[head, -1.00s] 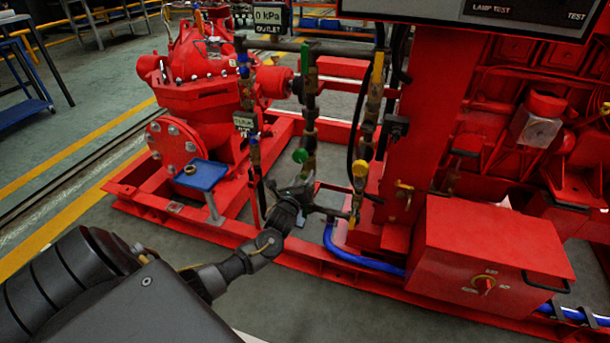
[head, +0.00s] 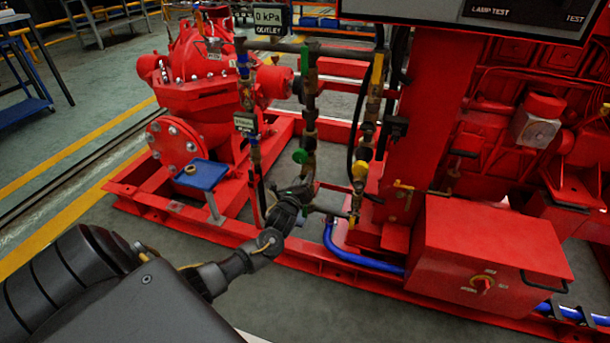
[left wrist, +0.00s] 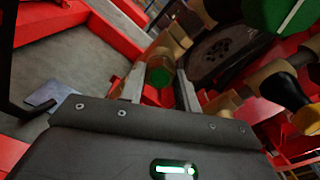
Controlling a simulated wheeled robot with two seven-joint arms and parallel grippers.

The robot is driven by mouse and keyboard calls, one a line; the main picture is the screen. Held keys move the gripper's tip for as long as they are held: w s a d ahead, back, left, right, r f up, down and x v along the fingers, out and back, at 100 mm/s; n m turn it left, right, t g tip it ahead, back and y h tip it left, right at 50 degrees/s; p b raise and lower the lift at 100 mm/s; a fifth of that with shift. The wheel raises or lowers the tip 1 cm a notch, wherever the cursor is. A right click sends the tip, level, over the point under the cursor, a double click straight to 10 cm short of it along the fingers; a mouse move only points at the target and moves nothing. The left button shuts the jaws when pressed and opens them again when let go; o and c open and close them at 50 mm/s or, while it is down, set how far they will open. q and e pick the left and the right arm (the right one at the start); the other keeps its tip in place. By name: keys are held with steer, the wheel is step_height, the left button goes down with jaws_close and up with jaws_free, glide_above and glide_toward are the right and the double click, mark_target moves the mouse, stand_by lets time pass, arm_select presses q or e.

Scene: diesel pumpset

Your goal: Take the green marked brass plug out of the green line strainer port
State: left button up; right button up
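The green marked brass plug (left wrist: 160,76) shows in the left wrist view as a green round end at the low end of a brass fitting. That fitting, which looks like the green line strainer port (left wrist: 168,47), slants up behind it. My left gripper (left wrist: 160,88) is open, with one finger on each side of the plug and a visible gap on both sides. In the head view my left gripper (head: 305,189) is at the foot of the green line, below the green handle (head: 300,157). The plug is hidden there. My right gripper is not in view.
A yellow-handled line (head: 360,170) stands close to the right of the green one. A blue tray (head: 202,174) on a post stands to the left, with a small ring-like object on it. A blue hose (head: 350,258) runs low along the red base frame (head: 290,263).

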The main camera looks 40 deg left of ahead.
arm_select(q)
jaws_close()
steer(key=shift+p, duration=0.35)
steer(key=n, duration=1.7)
steer(key=shift+n, duration=0.4)
steer(key=n, duration=0.6)
steer(key=shift+r, duration=0.1)
